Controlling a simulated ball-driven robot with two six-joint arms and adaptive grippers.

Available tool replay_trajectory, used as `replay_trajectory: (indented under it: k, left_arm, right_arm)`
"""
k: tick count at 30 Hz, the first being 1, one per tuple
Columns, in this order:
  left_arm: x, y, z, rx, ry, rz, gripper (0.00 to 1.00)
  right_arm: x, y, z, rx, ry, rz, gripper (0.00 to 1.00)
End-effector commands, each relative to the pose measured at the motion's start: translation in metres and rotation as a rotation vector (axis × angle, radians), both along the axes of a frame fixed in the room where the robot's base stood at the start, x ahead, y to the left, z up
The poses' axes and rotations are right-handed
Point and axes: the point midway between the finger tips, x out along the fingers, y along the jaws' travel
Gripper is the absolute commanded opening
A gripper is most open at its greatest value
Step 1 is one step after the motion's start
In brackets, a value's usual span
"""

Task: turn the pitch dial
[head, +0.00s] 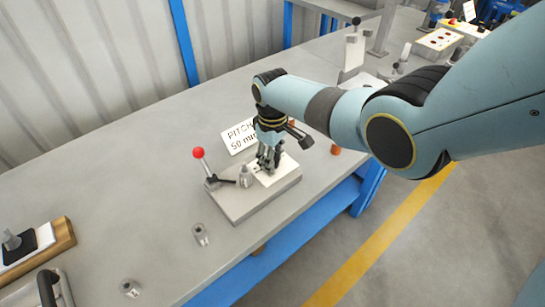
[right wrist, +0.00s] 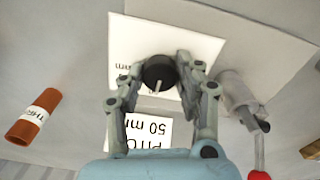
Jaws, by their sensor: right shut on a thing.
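The pitch dial shows in the right wrist view as a round black knob (right wrist: 160,72) with a pale pointer, over a white plate (right wrist: 140,45). My right gripper (right wrist: 161,76) is shut on the dial, one finger on each side. In the head view, my right gripper (head: 268,160) points down at the white plate (head: 283,169) on a grey block (head: 225,207) and hides the dial. A sign (head: 238,134) reading "PITCH 50 mm" stands behind the block; it also shows in the right wrist view (right wrist: 150,132). My left gripper is not in view.
A red-knobbed lever (head: 198,153) and a small grey post (head: 245,177) stand left of my right gripper. A metal fitting (head: 200,234) stands nearer the front. An orange labelled cylinder (right wrist: 33,117) lies to one side. The table's back left is clear.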

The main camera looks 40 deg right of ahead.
Motion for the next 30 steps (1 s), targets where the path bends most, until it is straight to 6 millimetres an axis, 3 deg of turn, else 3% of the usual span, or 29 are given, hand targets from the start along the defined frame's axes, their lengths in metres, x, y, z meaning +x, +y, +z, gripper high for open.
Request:
replay_trajectory:
  k: [8, 9, 14, 23, 30]
  left_arm:
    - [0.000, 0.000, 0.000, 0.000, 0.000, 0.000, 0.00]
    - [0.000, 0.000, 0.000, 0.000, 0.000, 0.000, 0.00]
    - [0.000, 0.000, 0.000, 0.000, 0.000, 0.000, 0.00]
    - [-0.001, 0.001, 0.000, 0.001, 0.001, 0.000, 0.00]
    - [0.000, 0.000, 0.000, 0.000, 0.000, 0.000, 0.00]
  right_arm:
    - [0.000, 0.000, 0.000, 0.000, -0.001, 0.000, 0.02]
    - [0.000, 0.000, 0.000, 0.000, -0.001, 0.000, 0.35]
    - [0.000, 0.000, 0.000, 0.000, -0.001, -0.001, 0.56]
    - [0.000, 0.000, 0.001, 0.000, -0.001, -0.001, 0.57]
    - [0.001, 0.000, 0.025, 0.000, -0.005, -0.001, 0.57]
